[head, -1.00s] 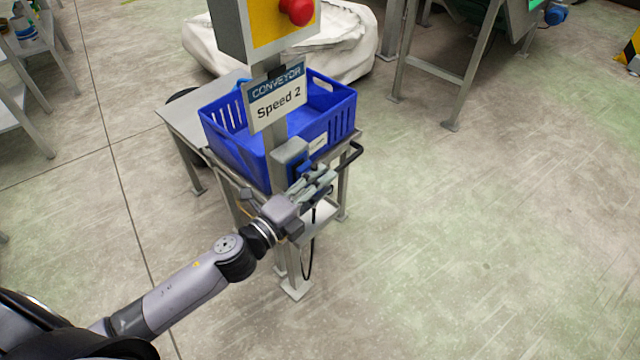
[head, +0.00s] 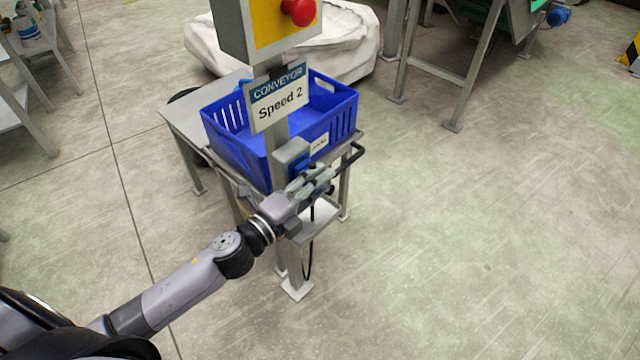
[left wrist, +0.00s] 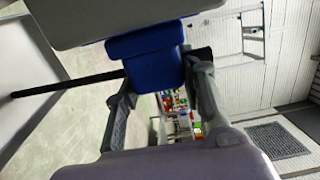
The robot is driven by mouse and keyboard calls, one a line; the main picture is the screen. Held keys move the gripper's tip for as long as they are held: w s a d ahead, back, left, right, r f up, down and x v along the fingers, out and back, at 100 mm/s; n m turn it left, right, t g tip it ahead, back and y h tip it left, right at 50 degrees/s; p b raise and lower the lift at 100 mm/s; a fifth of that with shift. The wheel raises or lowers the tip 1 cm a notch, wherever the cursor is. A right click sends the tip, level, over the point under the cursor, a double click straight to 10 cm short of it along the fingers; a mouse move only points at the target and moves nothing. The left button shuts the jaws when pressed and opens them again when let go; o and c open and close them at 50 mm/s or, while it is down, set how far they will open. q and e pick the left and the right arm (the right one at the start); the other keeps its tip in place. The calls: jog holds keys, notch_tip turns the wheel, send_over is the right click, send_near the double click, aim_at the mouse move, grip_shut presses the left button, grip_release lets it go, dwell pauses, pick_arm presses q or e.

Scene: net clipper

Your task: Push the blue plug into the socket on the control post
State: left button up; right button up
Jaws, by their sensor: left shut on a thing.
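The control post carries a grey socket box (head: 290,155) with a blue front, below the Speed 2 sign. My left gripper (head: 315,182) is right at the front of this box, shut on the blue plug. In the left wrist view, the blue plug (left wrist: 158,75) shows between the two fingers, up against a wider blue part (left wrist: 145,42) under the grey box (left wrist: 110,15). How deep the plug sits is hidden. A dark cable (head: 310,255) hangs below the gripper. My right gripper is not in view.
A blue crate (head: 235,152) stands on a metal table (head: 185,118) behind the post. A dark bar (head: 350,157) sticks out right of the gripper. A red button (head: 299,11) tops the post. The floor at right is clear.

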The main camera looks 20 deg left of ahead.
pick_arm(q)
jog(key=shift+a, duration=0.2)
jog(key=o, duration=1.2)
jog(key=shift+o, duration=0.2)
jog(key=shift+s, duration=0.1)
jog(key=shift+s+a, duration=0.2)
jog(key=shift+s, duration=0.1)
jog(key=v, duration=1.1)
